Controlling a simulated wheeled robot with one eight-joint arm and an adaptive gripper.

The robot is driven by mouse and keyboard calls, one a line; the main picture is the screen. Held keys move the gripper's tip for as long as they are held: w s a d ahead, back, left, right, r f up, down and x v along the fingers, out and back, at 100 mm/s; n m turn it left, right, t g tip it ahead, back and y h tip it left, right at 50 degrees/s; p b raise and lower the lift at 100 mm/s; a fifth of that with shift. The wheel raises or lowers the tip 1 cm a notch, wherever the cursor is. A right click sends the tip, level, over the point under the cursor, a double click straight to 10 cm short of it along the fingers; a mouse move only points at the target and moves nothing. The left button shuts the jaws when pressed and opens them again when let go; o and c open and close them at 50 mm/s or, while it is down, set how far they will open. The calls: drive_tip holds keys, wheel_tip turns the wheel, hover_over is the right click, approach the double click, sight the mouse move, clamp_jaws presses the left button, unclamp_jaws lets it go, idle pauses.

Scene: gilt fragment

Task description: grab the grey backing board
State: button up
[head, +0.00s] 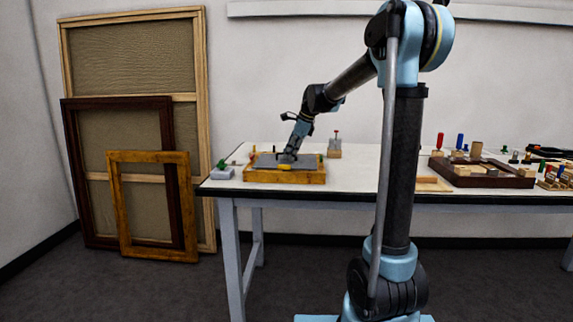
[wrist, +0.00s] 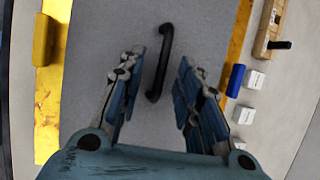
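The grey backing board (head: 268,161) lies flat in a gilt frame (head: 284,177) on the left end of the table. In the wrist view the board (wrist: 105,28) fills the middle, with a black bar handle (wrist: 162,62) on it. My gripper (wrist: 161,62) points down over the board, its two blue fingers apart on either side of the handle. Neither finger visibly presses on it. The gripper also shows low over the board in the head view (head: 288,157). How far the fingertips stand above the board is hard to tell.
A yellow block (wrist: 42,40) sits on the frame's edge. A blue block (wrist: 235,80) and white cubes (wrist: 255,79) lie beside the frame. A dark tray (head: 480,176) with tools stands right on the table (head: 355,182).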

clamp_jaws()
drive_tip(key=shift+r, duration=0.1)
